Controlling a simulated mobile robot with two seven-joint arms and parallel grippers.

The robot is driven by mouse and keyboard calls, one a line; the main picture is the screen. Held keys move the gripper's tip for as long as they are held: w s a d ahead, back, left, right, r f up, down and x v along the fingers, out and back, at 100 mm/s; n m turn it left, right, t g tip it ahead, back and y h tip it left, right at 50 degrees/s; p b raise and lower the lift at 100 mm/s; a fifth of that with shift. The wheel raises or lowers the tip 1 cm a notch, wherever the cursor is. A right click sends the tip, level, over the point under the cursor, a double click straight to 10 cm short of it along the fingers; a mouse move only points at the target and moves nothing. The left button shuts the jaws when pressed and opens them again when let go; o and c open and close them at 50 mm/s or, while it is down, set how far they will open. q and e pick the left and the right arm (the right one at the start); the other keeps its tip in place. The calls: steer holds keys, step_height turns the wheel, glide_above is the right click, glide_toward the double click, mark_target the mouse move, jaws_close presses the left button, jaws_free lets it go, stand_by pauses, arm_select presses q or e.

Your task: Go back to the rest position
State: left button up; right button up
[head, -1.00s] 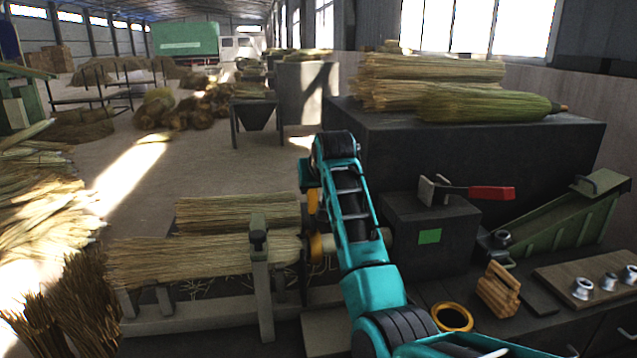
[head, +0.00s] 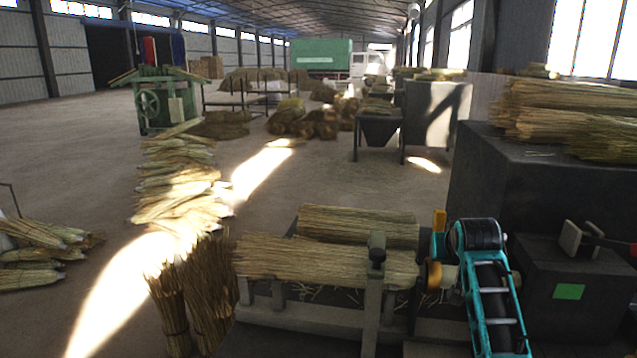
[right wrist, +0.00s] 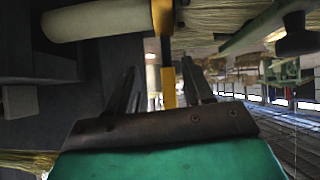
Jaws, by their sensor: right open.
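My right arm, teal with black joints, comes up from the bottom right in the head view, beside the winding machine's orange disc (head: 434,275). Its gripper cannot be made out there. In the right wrist view my right gripper (right wrist: 160,80) has its two dark fingers apart, with nothing gripped. A yellow bar (right wrist: 168,87) shows between the fingers; I cannot tell how near it is. The yellow lever also shows in the head view (head: 438,221). My left gripper is not in view.
Straw bundles (head: 315,260) lie on the machine bench, behind a grey upright post (head: 374,300). A dark block with a green patch (head: 569,291) stands right of my arm. The floor at far left is mostly open.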

steer(key=s+a+f+n+t+y, duration=0.1)
steer(key=s+a+f+n, duration=0.25)
steer(key=s+f, duration=1.25)
steer(key=s+a+f+y, duration=0.1)
steer(key=s+a+f, duration=0.3)
steer(key=s, duration=0.5)
steer(key=s+a+f+n+y, duration=0.1)
steer(key=s+a+f, duration=0.3)
steer(key=s, duration=0.5)
steer(key=shift+s+f+y, duration=0.35)
steer(key=shift+s+y, duration=0.05)
steer(key=shift+y, duration=0.4)
